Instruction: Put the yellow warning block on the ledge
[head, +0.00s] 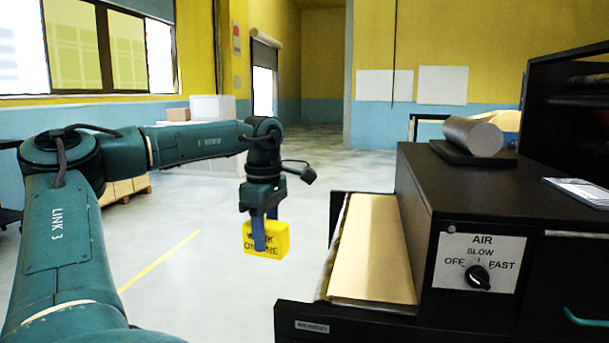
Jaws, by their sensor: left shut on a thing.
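The yellow warning block (281,243) has dark lettering on its face. My left gripper (260,236) points down and is shut on it, with one blue finger across the front face. The block hangs in the air over the open floor, left of the black machine (470,190). Which part is the ledge is not marked. The machine has a low black front edge (345,327) below a sheet of brown paper (375,245), and a flat black top. My right gripper does not show.
A grey metal cylinder (472,136) lies on a dark plate on the machine's top. A control panel with a black knob (478,277) faces me. A phone-like flat device (580,191) lies at the right. Grey floor (210,270) between my left arm and the machine is clear.

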